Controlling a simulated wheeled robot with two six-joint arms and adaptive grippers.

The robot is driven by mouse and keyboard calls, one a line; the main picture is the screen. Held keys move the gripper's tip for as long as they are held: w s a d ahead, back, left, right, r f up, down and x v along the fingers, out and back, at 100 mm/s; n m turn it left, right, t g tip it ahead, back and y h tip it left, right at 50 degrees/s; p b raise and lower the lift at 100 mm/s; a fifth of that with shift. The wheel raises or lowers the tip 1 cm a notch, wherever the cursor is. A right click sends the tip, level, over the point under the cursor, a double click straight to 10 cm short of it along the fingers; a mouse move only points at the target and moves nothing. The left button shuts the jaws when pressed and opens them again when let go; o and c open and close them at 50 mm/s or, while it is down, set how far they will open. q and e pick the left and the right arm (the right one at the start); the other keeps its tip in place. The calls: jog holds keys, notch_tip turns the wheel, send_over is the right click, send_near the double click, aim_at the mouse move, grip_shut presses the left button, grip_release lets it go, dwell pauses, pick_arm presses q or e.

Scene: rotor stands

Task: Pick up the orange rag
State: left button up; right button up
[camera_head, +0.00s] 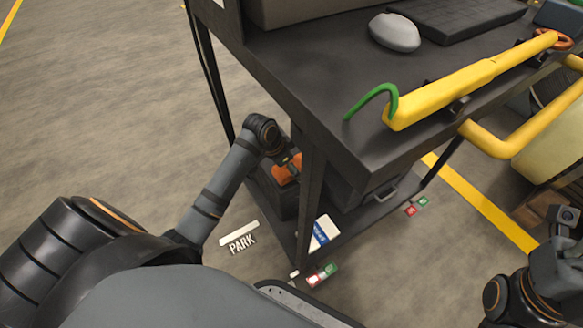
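An orange rag (287,171) shows at the lower level of the dark cart, on or in a dark box (281,199) behind the cart's front leg. My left arm reaches in from the left, and my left gripper (290,158) is right at the rag, at its upper edge. The fingers are small and dark here, so I cannot tell whether they are closed on it. My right gripper (568,215) is at the right edge, far from the rag, and its fingers are not clear.
The cart's dark top (300,65) overhangs the rag, and its front leg (311,190) stands just right of it. On top are a grey mouse (394,32), a keyboard (455,18) and a yellow bar (460,88) with a green hook. The floor at left is clear.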

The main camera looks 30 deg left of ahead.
pick_arm(q)
jog(key=shift+c, duration=0.2)
jog(key=c, duration=1.2)
